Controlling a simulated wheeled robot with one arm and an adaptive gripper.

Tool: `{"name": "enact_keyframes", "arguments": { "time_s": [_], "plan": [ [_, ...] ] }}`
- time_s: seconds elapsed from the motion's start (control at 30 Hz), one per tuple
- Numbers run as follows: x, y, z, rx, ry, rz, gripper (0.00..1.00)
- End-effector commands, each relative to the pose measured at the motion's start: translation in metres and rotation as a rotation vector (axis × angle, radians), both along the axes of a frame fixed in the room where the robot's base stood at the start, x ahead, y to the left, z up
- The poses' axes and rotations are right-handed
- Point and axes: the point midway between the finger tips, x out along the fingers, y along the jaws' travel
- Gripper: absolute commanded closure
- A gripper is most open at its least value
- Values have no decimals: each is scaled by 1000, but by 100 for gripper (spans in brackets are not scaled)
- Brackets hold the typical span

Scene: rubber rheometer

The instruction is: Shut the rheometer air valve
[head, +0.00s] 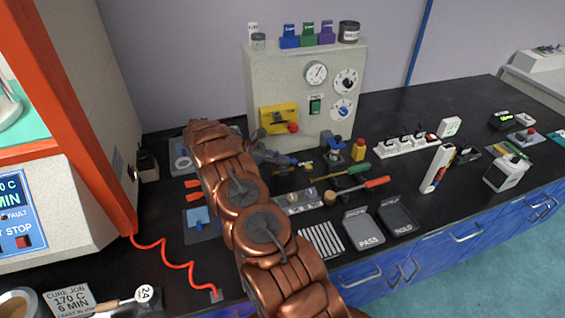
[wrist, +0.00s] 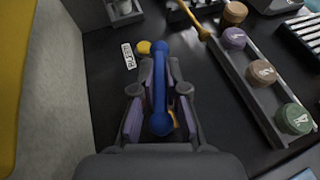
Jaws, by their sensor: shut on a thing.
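The air valve shows in the wrist view as a blue lever (wrist: 160,82) with a round knob at each end and a yellow fitting (wrist: 143,47) at its far end. My gripper (wrist: 159,92) has its two fingers on either side of the lever, closed on it. A small white label (wrist: 128,55) lies left of the lever; its text is hard to read. In the head view my gripper (head: 275,156) is low over the bench in front of the grey panel box, and brass parts (head: 306,167) show just right of it. The fingers and arm hide part of the valve there.
The grey panel box (head: 290,80) with gauges stands behind. A rack with colored round pots (wrist: 262,72) is right of my gripper in the wrist view. The orange-framed machine (head: 90,120) is at left.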

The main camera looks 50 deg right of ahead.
Motion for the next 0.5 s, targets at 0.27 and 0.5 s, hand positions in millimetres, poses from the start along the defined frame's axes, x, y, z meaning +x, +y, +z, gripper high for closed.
{"name": "enact_keyframes", "arguments": {
  "time_s": [0.27,0.5],
  "plan": [
    [1,-2,0,-4,-8,-83,100],
    [-1,0,0,3,-2,-115,100]
  ]
}}
